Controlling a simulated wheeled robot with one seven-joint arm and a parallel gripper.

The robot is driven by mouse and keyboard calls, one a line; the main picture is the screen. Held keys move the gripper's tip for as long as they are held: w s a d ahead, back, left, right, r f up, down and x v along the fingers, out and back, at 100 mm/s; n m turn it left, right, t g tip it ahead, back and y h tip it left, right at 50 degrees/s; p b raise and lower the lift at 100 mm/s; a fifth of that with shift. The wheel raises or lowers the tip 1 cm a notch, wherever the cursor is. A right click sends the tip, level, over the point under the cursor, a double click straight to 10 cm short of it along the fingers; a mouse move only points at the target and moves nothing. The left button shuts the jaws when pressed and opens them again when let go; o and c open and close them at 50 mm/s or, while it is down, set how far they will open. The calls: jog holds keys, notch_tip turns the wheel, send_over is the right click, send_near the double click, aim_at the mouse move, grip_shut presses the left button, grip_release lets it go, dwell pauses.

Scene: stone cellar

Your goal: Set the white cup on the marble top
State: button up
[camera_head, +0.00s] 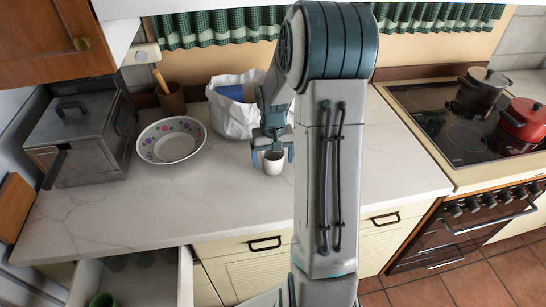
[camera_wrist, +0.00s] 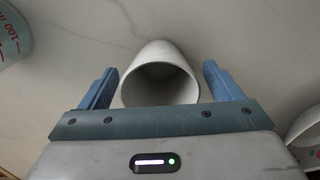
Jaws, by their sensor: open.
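The white cup (camera_head: 274,163) is on the pale marble top (camera_head: 215,205), near the middle of the counter. My gripper (camera_head: 272,152) is open and reaches down over it from above. In the wrist view the cup (camera_wrist: 160,75) lies between my two blue fingers, with a gap on each side. Neither finger visibly touches it. Its rim faces the wrist camera and its inside looks empty. In the head view its upper part is partly hidden by my gripper.
A white bowl with coloured dots (camera_head: 171,140) and a white bag (camera_head: 233,117) stand close by. A metal box (camera_head: 82,135) is at left, the hob (camera_head: 455,125) with a red pot (camera_head: 525,118) at right. A drawer (camera_head: 140,280) is open below. The front marble is clear.

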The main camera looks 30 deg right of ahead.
notch_tip(320, 180, up, 11)
jog(key=b, duration=0.1)
jog(key=s+a+r+n+t, duration=0.1)
jog(key=s+a+r, duration=0.1)
jog(key=s+a, duration=0.5)
jog(key=s+a+r+n+t, duration=0.2)
jog(key=s+a, duration=0.5)
jog(key=s, duration=0.5)
jog(key=shift+s+r, duration=0.15)
jog(key=shift+s, duration=0.05)
jog(key=shift+d, duration=0.1)
